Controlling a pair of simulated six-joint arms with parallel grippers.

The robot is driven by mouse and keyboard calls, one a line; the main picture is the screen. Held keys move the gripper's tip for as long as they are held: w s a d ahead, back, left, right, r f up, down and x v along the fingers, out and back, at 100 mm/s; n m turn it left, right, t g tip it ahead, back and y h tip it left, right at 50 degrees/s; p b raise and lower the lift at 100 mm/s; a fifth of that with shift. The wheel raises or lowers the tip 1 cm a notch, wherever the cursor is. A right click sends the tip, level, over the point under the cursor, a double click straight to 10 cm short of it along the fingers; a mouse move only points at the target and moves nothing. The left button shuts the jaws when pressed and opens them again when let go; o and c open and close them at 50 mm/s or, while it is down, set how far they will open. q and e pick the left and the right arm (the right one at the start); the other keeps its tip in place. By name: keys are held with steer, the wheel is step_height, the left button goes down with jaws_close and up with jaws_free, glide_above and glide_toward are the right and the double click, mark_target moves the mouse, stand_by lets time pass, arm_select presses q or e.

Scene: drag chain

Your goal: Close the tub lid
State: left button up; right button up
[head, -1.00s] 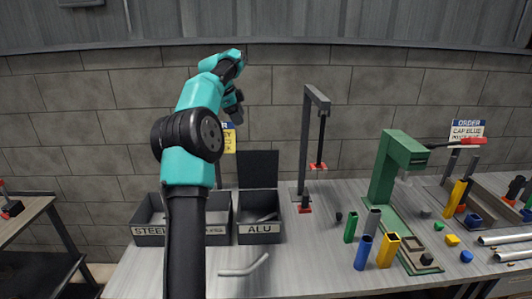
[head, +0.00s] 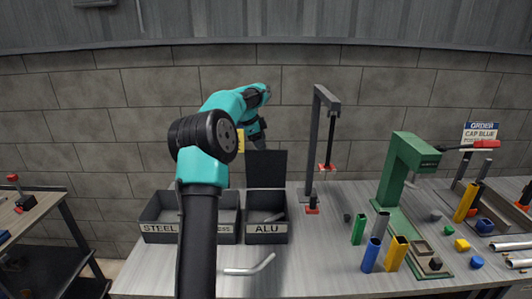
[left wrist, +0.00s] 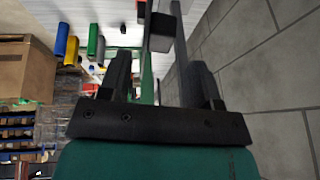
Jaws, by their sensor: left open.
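The ALU tub (head: 266,236) is a dark grey box on the bench, left of centre in the head view. Its lid (head: 266,168) stands upright at the tub's back edge, so the tub is open. My left gripper (head: 257,139) is in the air just above the lid's top edge, apart from it as far as I can tell. The left wrist view shows its two dark fingers (left wrist: 162,78) spread, with nothing held between them. My right gripper is not in view.
The wider STEEL tub (head: 160,228) stands left of the ALU tub. A dark press stand (head: 309,150) is close on the right, with a green press (head: 396,175) beyond. A bent tube (head: 250,269) lies in front. Coloured tubes stand at right.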

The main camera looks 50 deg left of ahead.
mark_target(266, 151)
arm_select(q)
steer(key=x, duration=0.5)
steer(key=shift+w+f, duration=0.1)
steer(key=shift+f, duration=0.2)
jaws_close()
